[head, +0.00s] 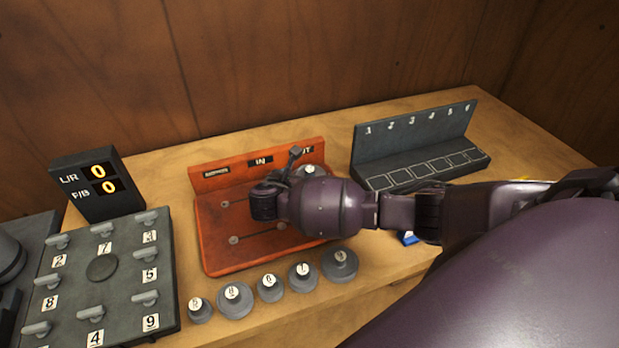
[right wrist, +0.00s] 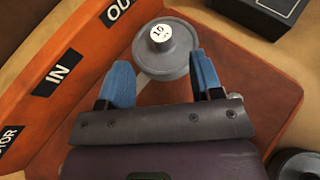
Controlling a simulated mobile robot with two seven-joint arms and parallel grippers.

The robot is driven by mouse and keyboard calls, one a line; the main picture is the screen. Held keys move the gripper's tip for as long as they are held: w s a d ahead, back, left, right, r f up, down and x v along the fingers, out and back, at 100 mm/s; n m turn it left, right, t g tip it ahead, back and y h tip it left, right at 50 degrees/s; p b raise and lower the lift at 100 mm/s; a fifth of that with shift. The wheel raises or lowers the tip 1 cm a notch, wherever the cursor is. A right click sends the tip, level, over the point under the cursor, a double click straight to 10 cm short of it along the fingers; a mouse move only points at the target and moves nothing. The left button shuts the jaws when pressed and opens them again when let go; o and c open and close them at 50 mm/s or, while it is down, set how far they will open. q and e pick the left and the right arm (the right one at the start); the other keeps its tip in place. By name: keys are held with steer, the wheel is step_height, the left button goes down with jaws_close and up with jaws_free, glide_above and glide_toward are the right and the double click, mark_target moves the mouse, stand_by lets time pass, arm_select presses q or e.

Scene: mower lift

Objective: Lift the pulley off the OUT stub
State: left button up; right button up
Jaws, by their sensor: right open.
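The pulley, a grey disc with a white label reading 10 (right wrist: 167,50), sits at the OUT end of the orange board (right wrist: 262,85). In the head view the pulley (head: 311,170) shows just behind my right gripper (head: 298,168), under the partly covered OUT label. In the right wrist view my right gripper (right wrist: 160,62) is open, its two blue fingers on either side of the pulley's near edge. I cannot tell whether they touch it. The stub is hidden under the pulley. My left gripper is not in view.
Several grey numbered pulleys (head: 269,288) stand in front of the board. A dark rack (head: 415,133) numbered 1 to 6 is at the back right.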

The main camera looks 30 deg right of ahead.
mark_target(309, 171)
steer(key=shift+p+x, duration=0.3)
steer(key=shift+x, duration=2.9)
steer(key=shift+s+f, duration=0.1)
steer(key=shift+s, duration=0.05)
steer(key=c, duration=1.1)
steer(key=shift+o, duration=0.2)
